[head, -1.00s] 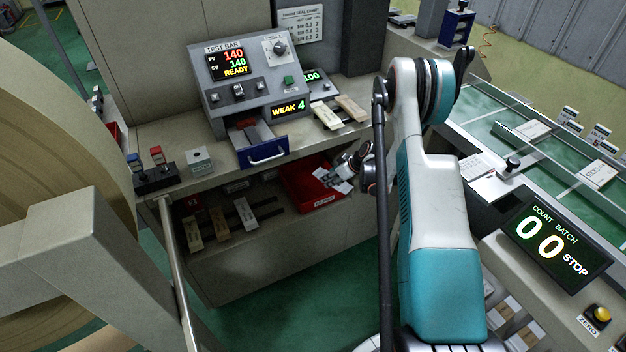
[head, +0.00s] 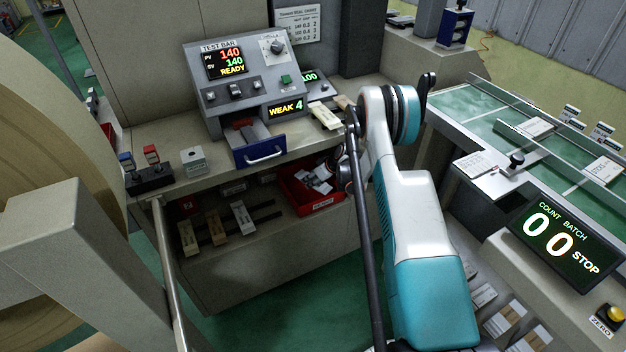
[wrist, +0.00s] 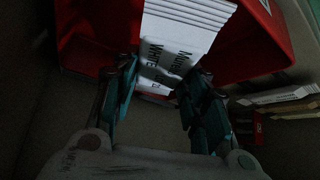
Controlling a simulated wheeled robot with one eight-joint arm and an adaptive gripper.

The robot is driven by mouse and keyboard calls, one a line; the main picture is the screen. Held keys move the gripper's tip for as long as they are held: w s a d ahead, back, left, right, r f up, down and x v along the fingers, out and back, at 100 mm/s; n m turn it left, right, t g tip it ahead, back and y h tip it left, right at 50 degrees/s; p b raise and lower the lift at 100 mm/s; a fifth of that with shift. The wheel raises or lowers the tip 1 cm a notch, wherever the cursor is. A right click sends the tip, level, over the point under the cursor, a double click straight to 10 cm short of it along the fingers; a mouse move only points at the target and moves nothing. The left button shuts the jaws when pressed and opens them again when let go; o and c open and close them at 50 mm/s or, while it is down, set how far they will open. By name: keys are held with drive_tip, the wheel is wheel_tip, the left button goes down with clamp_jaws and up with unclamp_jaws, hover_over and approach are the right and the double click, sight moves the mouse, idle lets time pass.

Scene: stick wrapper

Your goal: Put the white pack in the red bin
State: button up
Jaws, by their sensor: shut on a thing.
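The white pack (wrist: 185,35), a stack of thin white sticks with dark print, is between my gripper's fingers (wrist: 157,88) in the wrist view. My gripper is shut on it. The red bin (head: 295,195) sits on the lower shelf under the bench in the head view. In the wrist view its red walls (wrist: 268,42) show on both sides of the pack, so the pack is over or inside the bin's opening. In the head view the pack (head: 314,183) shows pale against the bin. My arm hides part of the wrist there. I cannot tell whether the pack touches the bin floor.
Wooden and white sample bars (head: 243,217) lie on the shelf left of the bin. An open blue drawer (head: 260,150) juts out above, under the test bar unit (head: 235,85). A steel rail (head: 172,265) stands at the left.

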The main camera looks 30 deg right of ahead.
drive_tip(key=shift+f, duration=0.5)
drive_tip(key=o, duration=1.1)
drive_tip(key=p+v, duration=0.1)
drive_tip(key=v, duration=0.2)
drive_tip(key=p+v, duration=0.1)
drive_tip(key=v, duration=0.3)
drive_tip(key=shift+w+r+p, duration=0.15)
drive_tip(key=shift+r+p, duration=0.25)
drive_tip(key=shift+r, duration=0.05)
drive_tip(key=shift+s+d+r, duration=0.1)
drive_tip(key=shift+s+r, duration=0.15)
drive_tip(key=shift+s, duration=0.05)
